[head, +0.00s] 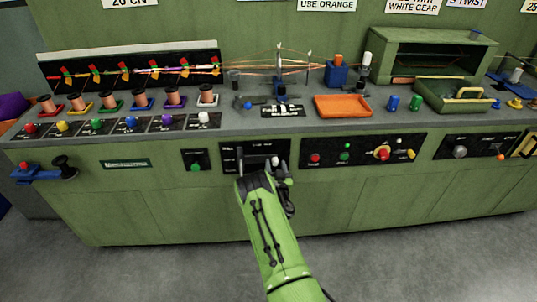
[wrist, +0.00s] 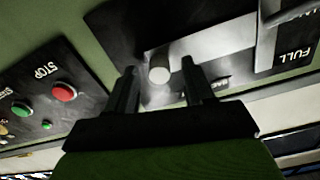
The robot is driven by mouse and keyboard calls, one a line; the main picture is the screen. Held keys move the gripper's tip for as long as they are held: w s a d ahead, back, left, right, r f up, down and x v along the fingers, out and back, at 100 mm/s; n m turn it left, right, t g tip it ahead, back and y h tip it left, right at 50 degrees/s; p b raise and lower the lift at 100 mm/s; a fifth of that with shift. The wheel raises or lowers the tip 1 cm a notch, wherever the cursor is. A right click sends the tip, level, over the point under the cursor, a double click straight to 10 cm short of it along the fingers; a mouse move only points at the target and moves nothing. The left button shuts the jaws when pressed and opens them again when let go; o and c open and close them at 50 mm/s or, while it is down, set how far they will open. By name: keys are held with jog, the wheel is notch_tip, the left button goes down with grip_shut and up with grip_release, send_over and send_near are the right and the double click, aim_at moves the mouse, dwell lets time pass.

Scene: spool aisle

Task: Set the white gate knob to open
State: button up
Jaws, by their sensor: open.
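The white knob (head: 275,161) that appears to be the gate knob is on a dark control panel (head: 233,160) in the middle of the bench front. In the wrist view the knob (wrist: 158,74) shows as a rounded white end in front of a pale plate. My gripper (wrist: 159,68) is open, with one finger on each side of the knob and a visible gap to both. I cannot tell how deep the knob sits between the fingers. In the head view my gripper (head: 266,178) is at the panel's lower edge. The knob's setting label is not readable.
A metal lever (wrist: 290,14) stands beside the knob, near a FULL label. A panel with a red STOP button (wrist: 64,92) and a green button (wrist: 20,109) is close by. An orange tray (head: 342,106) and several spools stand on the bench top. The floor in front is clear.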

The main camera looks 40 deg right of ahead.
aim_at(282, 157)
jog(key=shift+w+d, duration=0.2)
jog(key=shift+w, duration=0.05)
jog(key=shift+r, duration=0.1)
jog(key=shift+s, duration=0.1)
grip_shut()
jog(key=shift+s+d, duration=0.8)
jog(key=shift+d, duration=0.35)
grip_release()
